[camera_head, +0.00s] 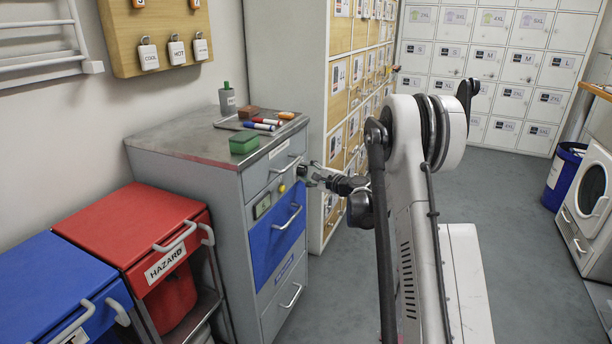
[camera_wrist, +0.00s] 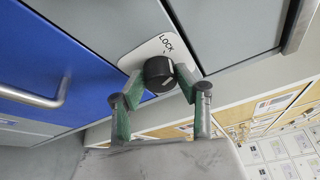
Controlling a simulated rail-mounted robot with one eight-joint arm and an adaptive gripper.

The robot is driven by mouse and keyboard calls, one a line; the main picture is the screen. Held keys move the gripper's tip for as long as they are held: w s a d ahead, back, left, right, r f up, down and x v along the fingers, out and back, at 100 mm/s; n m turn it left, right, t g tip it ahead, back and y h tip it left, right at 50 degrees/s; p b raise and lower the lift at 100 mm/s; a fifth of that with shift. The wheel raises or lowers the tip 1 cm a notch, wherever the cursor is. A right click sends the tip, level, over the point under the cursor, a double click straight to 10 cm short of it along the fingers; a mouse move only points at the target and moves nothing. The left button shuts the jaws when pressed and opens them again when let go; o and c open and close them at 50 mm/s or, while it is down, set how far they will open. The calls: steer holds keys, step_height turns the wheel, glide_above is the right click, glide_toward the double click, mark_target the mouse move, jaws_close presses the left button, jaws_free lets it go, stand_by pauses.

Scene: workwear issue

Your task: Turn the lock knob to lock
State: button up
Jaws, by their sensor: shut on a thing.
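The lock knob (camera_wrist: 158,72) is black and round, on a white plate (camera_wrist: 165,47) marked LOCK, set on the front of a grey drawer cabinet (camera_head: 228,199). In the wrist view my gripper (camera_wrist: 159,80) has its two green-sided fingers on either side of the knob, shut on it. In the head view my gripper (camera_head: 309,176) reaches the cabinet's right front edge below the top drawer. The knob is small there and mostly hidden by the fingers. A blue drawer front (camera_head: 278,232) is beside and below the gripper.
A red hazard bin (camera_head: 135,232) and a blue bin (camera_head: 55,285) stand at left. Lockers (camera_head: 492,70) line the back.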

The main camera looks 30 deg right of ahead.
steer(key=shift+f+n+t+b, duration=0.2)
steer(key=shift+n+t+b, duration=0.65)
steer(key=shift+n, duration=1.15)
steer(key=o, duration=1.1)
steer(key=shift+o, duration=0.2)
steer(key=v, duration=1.2)
steer(key=shift+f, duration=0.1)
